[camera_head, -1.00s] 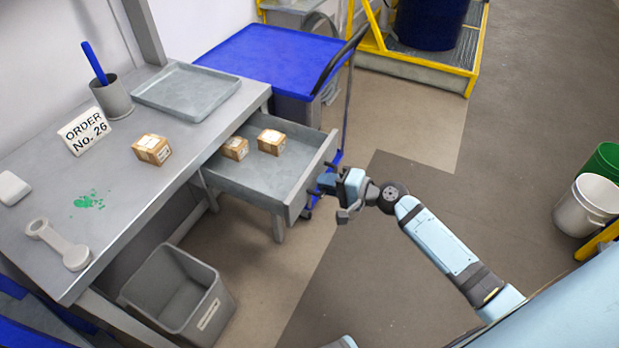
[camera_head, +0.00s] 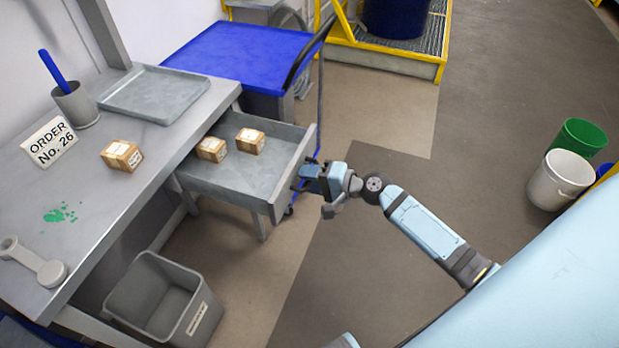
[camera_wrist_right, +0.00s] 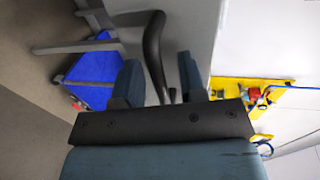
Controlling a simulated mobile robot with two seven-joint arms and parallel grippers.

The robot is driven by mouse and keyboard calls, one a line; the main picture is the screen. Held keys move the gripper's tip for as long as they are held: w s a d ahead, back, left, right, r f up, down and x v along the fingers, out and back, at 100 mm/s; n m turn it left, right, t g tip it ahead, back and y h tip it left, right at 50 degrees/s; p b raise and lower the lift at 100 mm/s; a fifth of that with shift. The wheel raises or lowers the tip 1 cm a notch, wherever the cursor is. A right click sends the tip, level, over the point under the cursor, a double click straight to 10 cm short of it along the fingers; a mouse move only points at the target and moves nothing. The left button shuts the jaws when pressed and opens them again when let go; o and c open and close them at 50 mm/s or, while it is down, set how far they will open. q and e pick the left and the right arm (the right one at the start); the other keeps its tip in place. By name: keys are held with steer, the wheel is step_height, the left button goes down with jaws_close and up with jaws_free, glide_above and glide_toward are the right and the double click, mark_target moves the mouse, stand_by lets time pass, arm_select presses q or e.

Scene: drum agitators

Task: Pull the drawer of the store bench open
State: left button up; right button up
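The store bench's drawer (camera_head: 228,181) stands pulled well out, its grey front panel (camera_head: 293,180) facing right. Two small cardboard boxes (camera_head: 211,149) (camera_head: 250,141) lie inside it. My right gripper (camera_head: 312,173) is at the drawer front. In the right wrist view, its two blue fingers (camera_wrist_right: 158,80) stand a little apart, one on each side of the black curved drawer handle (camera_wrist_right: 153,45). The grey bench (camera_head: 150,195) is at the left. My left gripper is not in view.
A third box (camera_head: 122,155), a tray (camera_head: 150,95), a pen cup (camera_head: 75,105) and an order sign (camera_head: 50,143) stand on the bench. A grey bin (camera_head: 165,300) is below. A blue cart (camera_head: 240,55) stands behind the drawer. Floor (camera_head: 340,270) right of the drawer is clear.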

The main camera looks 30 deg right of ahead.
arm_select(q)
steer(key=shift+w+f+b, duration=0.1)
steer(key=shift+b, duration=0.5)
arm_select(e)
steer(key=v, duration=1.3)
steer(key=shift+s+d, duration=0.2)
steer(key=shift+s, duration=0.1)
steer(key=shift+a, duration=0.1)
steer(key=s+a+f+n+h, duration=0.2)
steer(key=s+a+f+n, duration=0.15)
steer(key=a, duration=0.25)
steer(key=s+a+f+n+g+h, duration=0.1)
steer(key=s+a+f+n+h, duration=0.1)
steer(key=s+a+f+n, duration=0.25)
steer(key=s+a+f+n+h, duration=0.1)
steer(key=a+f+n+h, duration=0.1)
steer(key=a+f+n, duration=0.45)
arm_select(q)
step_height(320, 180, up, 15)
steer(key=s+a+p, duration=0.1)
steer(key=p, duration=1.9)
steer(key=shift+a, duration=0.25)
arm_select(e)
step_height(320, 180, up, 19)
steer(key=s+m, duration=0.1)
steer(key=shift+f, duration=0.25)
